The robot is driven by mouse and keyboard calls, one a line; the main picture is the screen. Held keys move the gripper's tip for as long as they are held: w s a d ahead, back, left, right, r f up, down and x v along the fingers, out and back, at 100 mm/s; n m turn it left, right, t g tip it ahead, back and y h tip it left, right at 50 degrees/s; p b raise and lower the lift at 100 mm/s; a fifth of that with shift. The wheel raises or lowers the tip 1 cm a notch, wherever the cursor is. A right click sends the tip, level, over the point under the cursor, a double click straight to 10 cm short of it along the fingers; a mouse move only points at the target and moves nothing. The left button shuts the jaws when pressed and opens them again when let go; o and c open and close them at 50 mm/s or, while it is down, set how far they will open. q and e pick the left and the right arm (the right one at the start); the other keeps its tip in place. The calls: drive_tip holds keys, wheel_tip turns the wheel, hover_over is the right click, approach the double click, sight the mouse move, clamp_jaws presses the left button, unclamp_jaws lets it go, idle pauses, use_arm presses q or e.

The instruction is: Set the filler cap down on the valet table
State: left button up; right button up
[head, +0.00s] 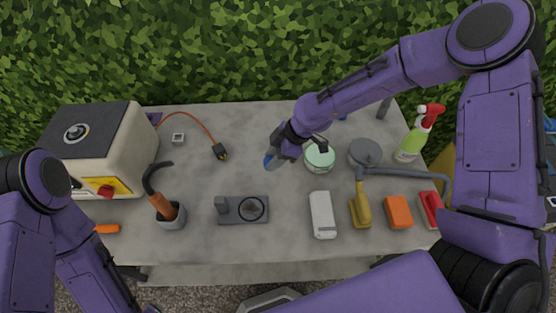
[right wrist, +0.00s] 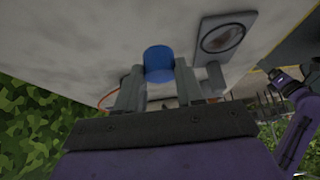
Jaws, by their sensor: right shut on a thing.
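The grey valet table (head: 205,247) lies beneath. I cannot tell whether the cap touches its top. My left arm shows at the lower left of the head view, with its gripper out of sight.
A pale green tub (head: 320,158) stands just right of the right gripper. A grey plate with a ring (head: 242,209) lies in front, and a cup with an orange-handled tool (head: 170,215) at left. A boxy machine (head: 100,145) fills the left end. Table centre is clear.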

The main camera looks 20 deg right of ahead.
drive_tip(key=w+d+f, duration=0.1)
drive_tip(key=f, duration=0.1)
drive_tip(key=shift+w+d+f, duration=0.35)
drive_tip(key=shift+d+f, duration=0.05)
wheel_tip(320, 180, down, 3)
drive_tip(key=shift+f+p, duration=0.1)
drive_tip(key=shift+p, duration=0.8)
drive_tip(key=shift+w+f, duration=0.1)
drive_tip(key=o, duration=0.7)
drive_tip(key=shift+f, duration=0.1)
drive_tip(key=shift+c, duration=0.2)
drive_tip(key=o, duration=0.4)
